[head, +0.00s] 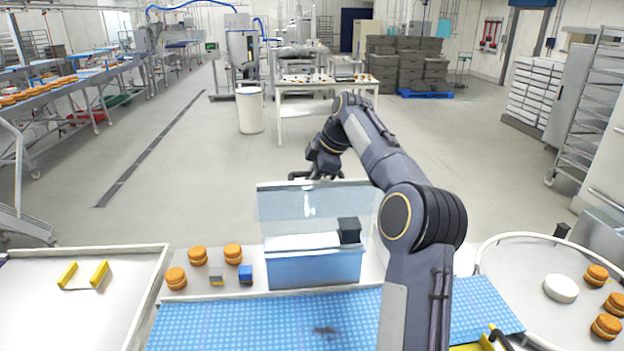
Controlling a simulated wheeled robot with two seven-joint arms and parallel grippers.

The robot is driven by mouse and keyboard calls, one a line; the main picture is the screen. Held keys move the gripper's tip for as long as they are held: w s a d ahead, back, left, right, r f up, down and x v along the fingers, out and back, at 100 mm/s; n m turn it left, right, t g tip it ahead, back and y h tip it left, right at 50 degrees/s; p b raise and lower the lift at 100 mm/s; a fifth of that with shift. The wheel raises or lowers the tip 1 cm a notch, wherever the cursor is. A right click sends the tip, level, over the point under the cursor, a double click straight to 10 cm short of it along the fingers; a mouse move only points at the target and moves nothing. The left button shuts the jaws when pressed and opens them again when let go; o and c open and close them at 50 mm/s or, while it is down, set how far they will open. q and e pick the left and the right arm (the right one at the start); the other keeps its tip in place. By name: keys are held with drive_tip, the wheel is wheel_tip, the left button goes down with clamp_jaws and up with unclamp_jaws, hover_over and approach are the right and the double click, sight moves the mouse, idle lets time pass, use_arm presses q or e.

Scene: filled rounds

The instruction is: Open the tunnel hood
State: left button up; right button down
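The tunnel hood (290,210) is a clear, faintly blue panel with a pale top edge, at the middle of the head view. It rises above a blue-tinted clear front wall (312,270). A white surface and a black block (349,230) show there. I cannot tell from this view how far the hood is raised. My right arm comes in from the bottom right and arches over the hood's right side. My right gripper (312,174) is at the hood's top edge, seemingly at its far side. Its fingers are small and partly hidden. My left gripper is out of view.
Filled orange rounds (198,256) and two small blocks (245,274) sit left of the tunnel. A blue checked belt (270,320) runs in front. A tray (80,300) with yellow bars (100,273) lies left; a round table (520,290) with more rounds stands right.

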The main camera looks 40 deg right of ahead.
drive_tip(key=shift+f, duration=0.15)
drive_tip(key=c, duration=1.7)
unclamp_jaws()
drive_tip(key=shift+w, duration=0.1)
drive_tip(key=shift+d, duration=0.1)
drive_tip(key=v, duration=0.7)
drive_tip(key=shift+d+r, duration=0.15)
drive_tip(key=shift+r, duration=0.1)
